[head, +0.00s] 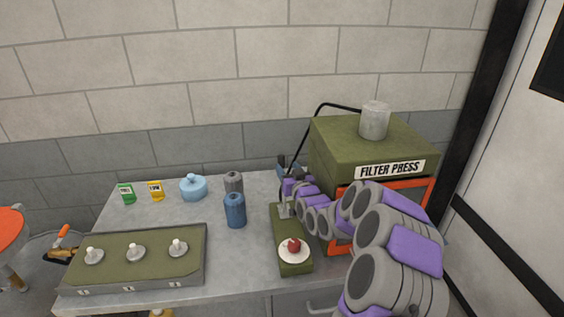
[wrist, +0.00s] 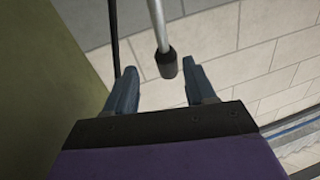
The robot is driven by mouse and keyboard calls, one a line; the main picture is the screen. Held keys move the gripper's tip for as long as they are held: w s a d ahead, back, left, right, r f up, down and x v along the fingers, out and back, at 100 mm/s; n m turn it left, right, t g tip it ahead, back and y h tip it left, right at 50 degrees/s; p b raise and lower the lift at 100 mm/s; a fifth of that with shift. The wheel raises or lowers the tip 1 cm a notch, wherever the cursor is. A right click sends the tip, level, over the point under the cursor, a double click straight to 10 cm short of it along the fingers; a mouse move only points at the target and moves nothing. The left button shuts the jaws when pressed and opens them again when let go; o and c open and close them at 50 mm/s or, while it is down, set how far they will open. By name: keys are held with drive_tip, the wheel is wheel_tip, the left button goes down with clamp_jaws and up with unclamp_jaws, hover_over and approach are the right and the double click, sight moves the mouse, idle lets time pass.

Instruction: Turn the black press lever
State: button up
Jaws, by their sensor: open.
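The press lever shows in the wrist view as a silver rod with a black grip (wrist: 167,64) at its end. The grip lies between the fingertips of my open gripper (wrist: 163,72) in the picture, with a gap on both sides. Whether it is deep enough to be between the fingers I cannot tell. In the head view the lever's dark upper end (head: 282,142) rises above my gripper (head: 286,168). My arm partly hides the lever. The lever stands at the back of a narrow green base (head: 294,265) with a white dial and red knob.
The green filter press (head: 345,152) stands close to the right of my gripper, with a black cable (head: 318,115) looping over.

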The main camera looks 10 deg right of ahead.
sight(279, 160)
drive_tip(key=w, duration=0.1)
drive_tip(key=w+a, duration=0.1)
drive_tip(key=w, duration=0.1)
drive_tip(key=w+a, duration=0.1)
drive_tip(key=shift+w+f+b, duration=0.1)
drive_tip(key=shift+w+b, duration=0.2)
drive_tip(key=shift+w+a, duration=0.2)
drive_tip(key=shift+w, duration=0.05)
drive_tip(key=shift+w+d, duration=0.2)
drive_tip(key=shift+w, duration=0.25)
drive_tip(key=shift+w+d, duration=0.1)
drive_tip(key=shift+d, duration=0.1)
drive_tip(key=shift+a, duration=0.35)
drive_tip(key=c, duration=0.4)
drive_tip(key=shift+d, duration=0.15)
clamp_jaws()
